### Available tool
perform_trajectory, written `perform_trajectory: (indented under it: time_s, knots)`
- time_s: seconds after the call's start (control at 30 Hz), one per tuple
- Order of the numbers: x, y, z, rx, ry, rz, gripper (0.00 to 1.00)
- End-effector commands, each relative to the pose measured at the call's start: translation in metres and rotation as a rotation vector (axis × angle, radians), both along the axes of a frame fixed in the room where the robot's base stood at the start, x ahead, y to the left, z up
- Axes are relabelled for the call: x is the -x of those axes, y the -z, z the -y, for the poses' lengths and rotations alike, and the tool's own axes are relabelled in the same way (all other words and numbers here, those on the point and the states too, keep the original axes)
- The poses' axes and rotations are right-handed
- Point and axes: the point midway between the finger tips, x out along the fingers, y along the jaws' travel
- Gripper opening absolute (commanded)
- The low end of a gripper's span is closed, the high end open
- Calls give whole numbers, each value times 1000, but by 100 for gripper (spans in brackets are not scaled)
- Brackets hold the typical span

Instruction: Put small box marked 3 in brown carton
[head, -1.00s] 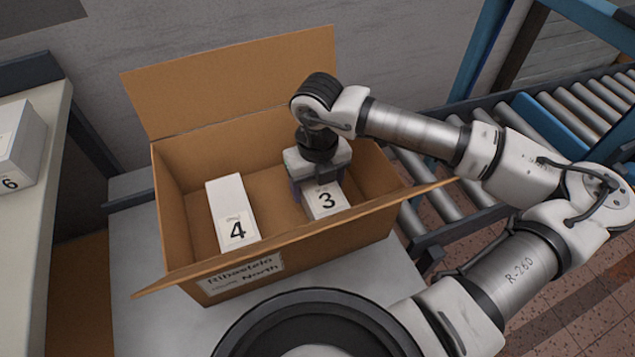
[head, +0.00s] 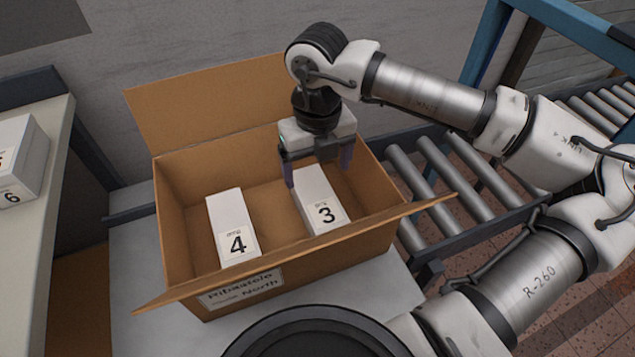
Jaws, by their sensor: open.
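The small box marked 3 (head: 320,203) is white and lies inside the brown carton (head: 285,266), in its right part. A white box marked 4 (head: 232,226) lies in the left part of the carton, apart from box 3. My gripper (head: 318,178) is open and empty, above the far end of box 3, with its fingers spread to either side. The carton's flaps stand open. Its front label reads "North" on the second line.
A pale shelf (head: 58,190) at the left holds a white box marked 6 (head: 22,165). A roller conveyor (head: 455,178) runs behind and right of the carton. The carton stands on a grey table (head: 140,262).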

Motion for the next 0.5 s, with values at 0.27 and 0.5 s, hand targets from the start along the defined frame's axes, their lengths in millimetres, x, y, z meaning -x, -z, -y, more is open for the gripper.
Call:
perform_trajectory:
  time_s: [0.27, 0.5]
  knots:
    - [0, -24, 0, 0, 1, -1, 85]
    - [0, -24, 0, 0, 0, 0, 85]
